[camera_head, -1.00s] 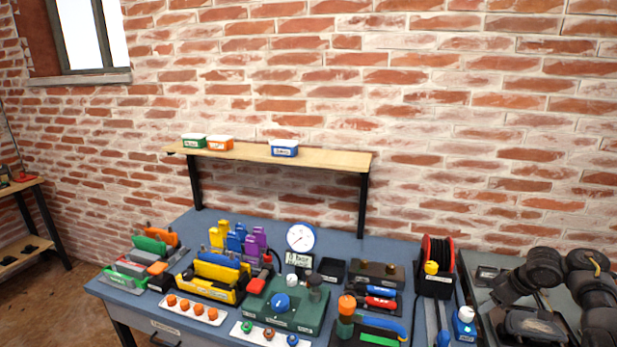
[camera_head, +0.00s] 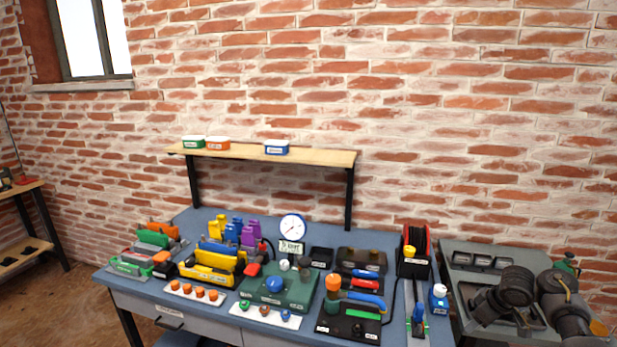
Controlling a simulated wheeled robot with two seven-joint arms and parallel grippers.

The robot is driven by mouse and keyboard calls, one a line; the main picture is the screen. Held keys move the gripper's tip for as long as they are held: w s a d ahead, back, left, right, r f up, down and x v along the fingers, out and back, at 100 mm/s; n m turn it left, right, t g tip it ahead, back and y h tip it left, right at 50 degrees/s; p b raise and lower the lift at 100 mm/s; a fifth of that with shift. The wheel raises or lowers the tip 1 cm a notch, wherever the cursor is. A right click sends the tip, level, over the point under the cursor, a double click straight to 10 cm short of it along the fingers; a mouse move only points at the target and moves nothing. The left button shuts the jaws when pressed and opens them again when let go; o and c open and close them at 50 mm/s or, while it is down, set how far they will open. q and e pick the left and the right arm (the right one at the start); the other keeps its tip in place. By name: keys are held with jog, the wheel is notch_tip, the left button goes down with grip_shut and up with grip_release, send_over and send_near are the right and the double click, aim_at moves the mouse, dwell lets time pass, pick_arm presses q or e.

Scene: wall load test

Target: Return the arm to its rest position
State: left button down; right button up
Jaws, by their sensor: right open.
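My right arm, with dark ribbed joints, is folded low at the right edge of the head view. My right gripper (camera_head: 484,309) is at the arm's left end, low over the grey tray bench (camera_head: 455,262); it is open and nothing shows between its fingers, though the detail is small and dark. It is to the right of the blue workbench (camera_head: 215,226) and apart from the tools on it. My left gripper is not in view.
A green bottle (camera_head: 567,263) stands behind my arm.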

jog(key=s+a+f+h, duration=0.2)
jog(key=s+a+f, duration=1.1)
jog(key=s+a, duration=0.15)
jog(key=s+a+r+m+y, duration=0.1)
jog(key=s+a+r, duration=0.1)
jog(key=s+a, duration=0.5)
jog(key=s+a+r+m, duration=0.1)
jog(key=s+a+r, duration=0.15)
jog(key=s, duration=0.75)
jog(key=s+a+r+m+y, duration=0.15)
jog(key=s+a, duration=0.25)
jog(key=s, duration=0.5)
notch_tip(320, 180, down, 25)
jog(key=g+b, duration=0.2)
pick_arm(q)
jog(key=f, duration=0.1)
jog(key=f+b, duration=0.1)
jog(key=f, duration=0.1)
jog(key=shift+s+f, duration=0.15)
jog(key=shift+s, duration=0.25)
pick_arm(e)
jog(key=s+d+f+n+g, duration=0.1)
jog(key=s+d+f, duration=0.1)
jog(key=s+f, duration=1.5)
notch_tip(320, 180, down, 2)
jog(key=shift+d+f+h, duration=0.1)
jog(key=shift+d+h, duration=0.3)
jog(key=shift+h, duration=0.05)
